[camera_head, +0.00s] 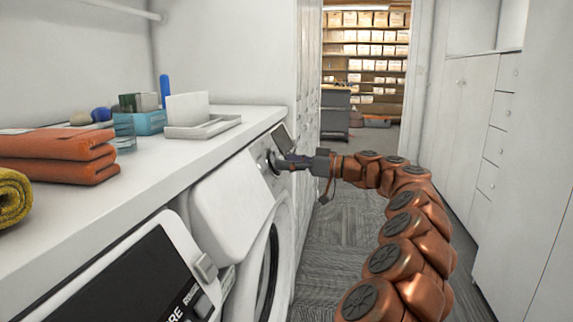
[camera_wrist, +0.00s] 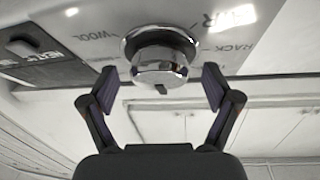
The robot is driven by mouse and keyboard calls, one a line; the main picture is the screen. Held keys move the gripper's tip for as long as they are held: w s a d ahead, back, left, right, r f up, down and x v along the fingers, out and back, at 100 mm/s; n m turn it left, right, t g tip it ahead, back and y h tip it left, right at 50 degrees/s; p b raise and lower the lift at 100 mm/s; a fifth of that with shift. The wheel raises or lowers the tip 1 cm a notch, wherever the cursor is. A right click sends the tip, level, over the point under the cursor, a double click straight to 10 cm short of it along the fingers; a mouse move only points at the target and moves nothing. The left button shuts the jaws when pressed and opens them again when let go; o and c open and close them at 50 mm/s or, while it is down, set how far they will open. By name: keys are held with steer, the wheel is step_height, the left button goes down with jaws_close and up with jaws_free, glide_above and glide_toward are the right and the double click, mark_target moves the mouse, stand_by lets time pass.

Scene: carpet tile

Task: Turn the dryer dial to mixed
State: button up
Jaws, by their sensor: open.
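The dryer dial (camera_wrist: 160,66) is a round chrome knob on the light panel, seen upside down or tilted in the wrist view. A small dark mark shows on its lower edge. Printed labels surround it; "WOOL" and "RACK" are readable, but I cannot read "mixed". My gripper (camera_wrist: 159,88) is open, with one dark finger on each side of the dial and visible gaps to it. In the head view my gripper (camera_head: 281,163) is at the front panel of the dryer (camera_head: 285,222), and hides much of the dial.
A counter (camera_head: 160,160) runs above the machines, with folded orange towels (camera_head: 60,150) and a white tray (camera_head: 203,127). A second machine (camera_head: 150,275) with a dark panel is nearer. Cabinets (camera_head: 480,130) line the right. The carpeted aisle (camera_head: 340,240) between is clear.

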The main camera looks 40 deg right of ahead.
steer(key=shift+w, duration=0.1)
steer(key=c, duration=1.1)
